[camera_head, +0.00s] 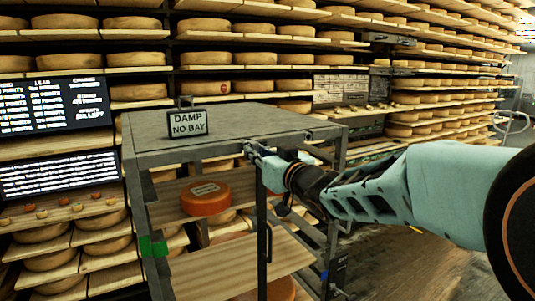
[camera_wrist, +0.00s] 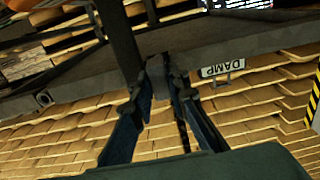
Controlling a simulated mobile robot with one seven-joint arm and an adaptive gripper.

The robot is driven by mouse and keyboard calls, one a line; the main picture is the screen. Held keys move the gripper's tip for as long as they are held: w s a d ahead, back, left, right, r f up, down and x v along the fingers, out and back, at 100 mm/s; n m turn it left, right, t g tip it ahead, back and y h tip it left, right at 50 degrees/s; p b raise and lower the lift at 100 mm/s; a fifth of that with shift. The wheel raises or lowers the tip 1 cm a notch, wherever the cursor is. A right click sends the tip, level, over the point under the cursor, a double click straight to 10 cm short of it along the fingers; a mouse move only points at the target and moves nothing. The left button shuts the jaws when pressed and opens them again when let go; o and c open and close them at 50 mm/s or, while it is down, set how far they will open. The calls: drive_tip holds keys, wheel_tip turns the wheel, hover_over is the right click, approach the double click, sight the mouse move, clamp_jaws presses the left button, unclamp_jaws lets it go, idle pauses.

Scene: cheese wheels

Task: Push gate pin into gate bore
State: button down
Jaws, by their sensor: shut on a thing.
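My gripper (camera_head: 254,152) is at the top front edge of the grey rack (camera_head: 225,135), beside the top of a dark upright bar (camera_head: 262,215). In the wrist view my gripper (camera_wrist: 158,85) is shut on a small dark grey piece (camera_wrist: 158,68), which seems to be the gate pin. Its far end is lost against the dark rail and bar. A ring with a hole (camera_wrist: 44,98) sits on the rail at left in the wrist view; I cannot tell if it is the gate bore. The pin's fit in any bore is not visible.
An orange cheese wheel (camera_head: 205,198) lies on a shelf inside the rack. A "DAMP NO BAY" sign (camera_head: 187,123) stands on the rack's top; it shows inverted in the wrist view (camera_wrist: 222,70). Shelves of cheese wheels fill the background. Floor at right is clear.

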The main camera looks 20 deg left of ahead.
drive_tip(key=shift+w+a, duration=0.25)
drive_tip(key=shift+a, duration=0.05)
drive_tip(key=c, duration=1.8)
unclamp_jaws()
drive_tip(key=v, duration=0.7)
drive_tip(key=shift+s+d, duration=0.15)
drive_tip(key=shift+o, duration=0.2)
